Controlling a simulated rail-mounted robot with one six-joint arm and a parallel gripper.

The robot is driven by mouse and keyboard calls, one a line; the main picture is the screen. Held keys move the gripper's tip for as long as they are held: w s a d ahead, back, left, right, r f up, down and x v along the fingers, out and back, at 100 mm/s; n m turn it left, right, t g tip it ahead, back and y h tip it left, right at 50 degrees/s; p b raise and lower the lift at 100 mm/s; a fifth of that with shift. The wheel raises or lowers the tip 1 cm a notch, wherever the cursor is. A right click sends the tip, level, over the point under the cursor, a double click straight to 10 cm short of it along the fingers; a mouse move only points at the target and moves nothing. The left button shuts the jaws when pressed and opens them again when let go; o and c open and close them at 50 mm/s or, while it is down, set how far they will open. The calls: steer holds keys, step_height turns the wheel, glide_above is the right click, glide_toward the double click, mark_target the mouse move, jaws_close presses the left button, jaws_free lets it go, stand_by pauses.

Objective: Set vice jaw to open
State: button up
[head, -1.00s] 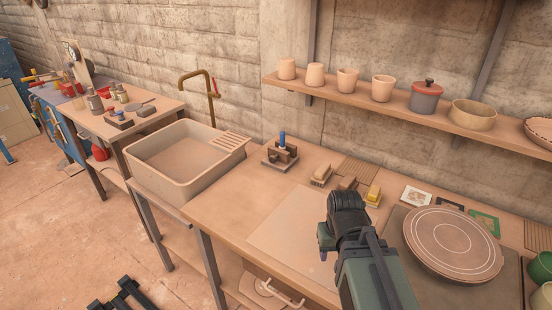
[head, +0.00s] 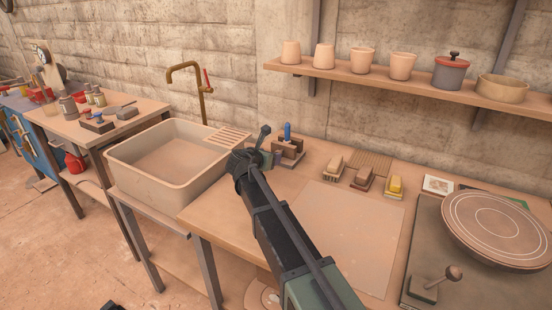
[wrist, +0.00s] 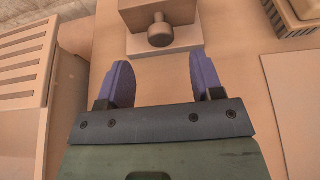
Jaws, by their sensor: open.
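The vice (head: 289,149) is a small brown block-like device at the back of the bench, right of the sink, with a blue upright piece at its top. In the wrist view its block (wrist: 165,13) is at the top centre, with a round-headed screw knob (wrist: 160,34) facing me. My gripper (wrist: 158,78) is open and empty, its two purple fingers spread just short of the knob and apart from it. In the head view my arm partly covers the vice's left side. How far apart the jaws stand is not clear.
The sink (head: 165,190) with its ridged drainer (head: 221,138) and brass tap (head: 203,95) is close on the left. Brushes (head: 334,166) and a yellow-topped block (head: 395,185) lie to the right. A pale board (head: 350,225) lies flat and bare. A shelf (head: 400,84) with pots hangs above.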

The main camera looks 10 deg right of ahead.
mark_target(281, 152)
steer(key=b+x, duration=0.2)
steer(key=x, duration=0.5)
steer(key=shift+w+d+f, duration=0.25)
steer(key=shift+c, duration=0.2)
